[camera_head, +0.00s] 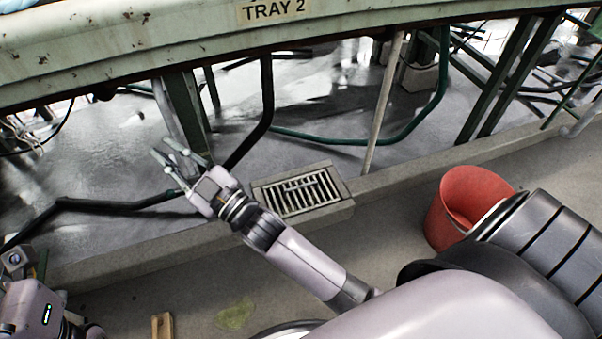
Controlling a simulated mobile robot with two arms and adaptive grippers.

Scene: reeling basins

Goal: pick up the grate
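The grate (283,201), a dark metal rectangle of parallel slots, lies flat in a pale frame on the concrete kerb near the picture's middle. My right gripper (163,149) reaches in from the right, in front of the kerb. Its fingers point up and left, beyond the grate's left side and away from it. They are spread with a gap between the tips, and nothing shows between them. My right forearm passes just below the grate's left corner. My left arm shows at the lower left corner, but its fingers are not visible.
A green basin edge marked "TRAY 2" (180,40) runs across the top, with legs and dark pipes below it. A red bucket (452,215) stands right of the grate. A small wooden piece (162,325) and a yellowish patch (235,315) lie on the floor.

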